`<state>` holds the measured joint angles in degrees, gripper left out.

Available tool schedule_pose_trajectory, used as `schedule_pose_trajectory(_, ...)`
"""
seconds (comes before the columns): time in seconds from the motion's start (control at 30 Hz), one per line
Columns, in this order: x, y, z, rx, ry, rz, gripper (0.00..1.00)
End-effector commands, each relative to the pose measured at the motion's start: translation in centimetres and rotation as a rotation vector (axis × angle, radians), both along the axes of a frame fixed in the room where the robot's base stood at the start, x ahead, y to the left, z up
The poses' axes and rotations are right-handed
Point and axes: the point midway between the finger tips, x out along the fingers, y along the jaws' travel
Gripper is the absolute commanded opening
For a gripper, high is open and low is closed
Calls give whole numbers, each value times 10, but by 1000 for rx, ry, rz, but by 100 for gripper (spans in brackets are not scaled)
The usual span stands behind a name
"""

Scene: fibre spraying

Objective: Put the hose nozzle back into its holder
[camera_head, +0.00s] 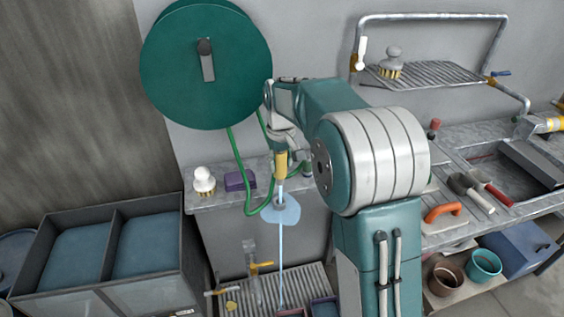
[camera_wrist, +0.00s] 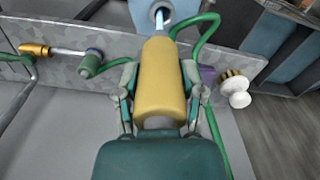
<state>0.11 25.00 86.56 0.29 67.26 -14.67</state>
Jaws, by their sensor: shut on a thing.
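My gripper (camera_wrist: 160,104) is shut on the yellow hose nozzle (camera_wrist: 160,75). In the head view the yellow nozzle (camera_head: 280,165) points down below my gripper (camera_head: 281,150), which is partly hidden by my arm. A pale blue plate with a round hole (camera_head: 291,214), seemingly the holder, sticks out at the counter's front edge below the nozzle. It also shows in the wrist view (camera_wrist: 143,14), just beyond the nozzle's tip. A light blue jet (camera_head: 281,255) runs from the tip down through the plate. The yellow body is above the plate, apart from it.
A green hose (camera_head: 236,155) hangs from the green reel (camera_head: 185,70) and loops beside the plate. A white brush (camera_head: 204,181) and purple sponge (camera_head: 240,181) lie on the counter to the left. Blue-filled bins (camera_head: 183,240) stand lower left. A tool bench (camera_head: 470,240) is at right.

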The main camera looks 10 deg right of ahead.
Motion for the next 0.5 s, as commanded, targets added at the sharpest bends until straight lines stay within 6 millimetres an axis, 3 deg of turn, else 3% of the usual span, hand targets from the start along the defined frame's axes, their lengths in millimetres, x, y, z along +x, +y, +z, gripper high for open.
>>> schedule_pose_trajectory(0.5, 0, -1, -41, 2, 3, 0, 0)
